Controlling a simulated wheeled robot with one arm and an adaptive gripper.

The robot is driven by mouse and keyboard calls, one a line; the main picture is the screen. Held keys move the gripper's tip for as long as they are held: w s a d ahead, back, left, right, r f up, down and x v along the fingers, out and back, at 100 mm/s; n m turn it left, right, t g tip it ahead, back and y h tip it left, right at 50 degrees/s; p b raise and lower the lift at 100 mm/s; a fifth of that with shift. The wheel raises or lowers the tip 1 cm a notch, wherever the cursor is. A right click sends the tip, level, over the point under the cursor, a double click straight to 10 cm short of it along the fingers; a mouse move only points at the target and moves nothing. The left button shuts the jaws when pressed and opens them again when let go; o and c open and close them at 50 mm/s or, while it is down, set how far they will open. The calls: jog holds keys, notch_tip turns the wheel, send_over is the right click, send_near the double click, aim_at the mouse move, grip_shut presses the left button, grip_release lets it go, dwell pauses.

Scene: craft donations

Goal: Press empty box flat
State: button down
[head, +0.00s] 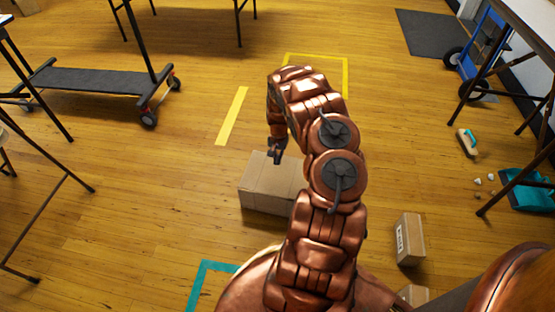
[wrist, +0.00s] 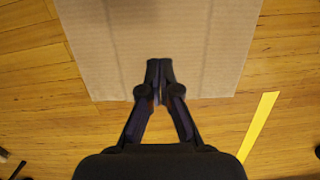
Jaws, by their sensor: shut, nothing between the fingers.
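A brown cardboard box (head: 266,182) stands on the wooden floor in the head view, its right part hidden behind my copper arm. Its top looks closed and flat. In the wrist view the box (wrist: 105,40) fills the upper middle, with crease lines across its plain face. My gripper (head: 277,153) is over the far edge of the box, pointing down. In the wrist view its dark fingers (wrist: 160,65) are together with nothing between them, overlapping the box near its edge. I cannot tell whether the fingertips touch the cardboard.
A smaller labelled box (head: 410,240) stands at the right, another (head: 413,295) below it. A flat cart (head: 100,80) is at the left. A brush (head: 467,142) and teal dustpan (head: 530,192) lie at the right. Yellow tape (head: 232,115) marks open floor.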

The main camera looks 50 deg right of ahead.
aim_at(276, 179)
jog(key=shift+f+b, duration=2.25)
jog(key=shift+f, duration=1.15)
jog(key=shift+a, duration=0.1)
jog(key=shift+s+a+p, duration=0.35)
jog(key=shift+a+p, duration=0.2)
jog(key=shift+p, duration=0.3)
jog(key=shift+s+a+f, duration=0.25)
jog(key=shift+a, duration=0.05)
jog(key=shift+a+p, duration=0.15)
jog(key=shift+p, duration=0.2)
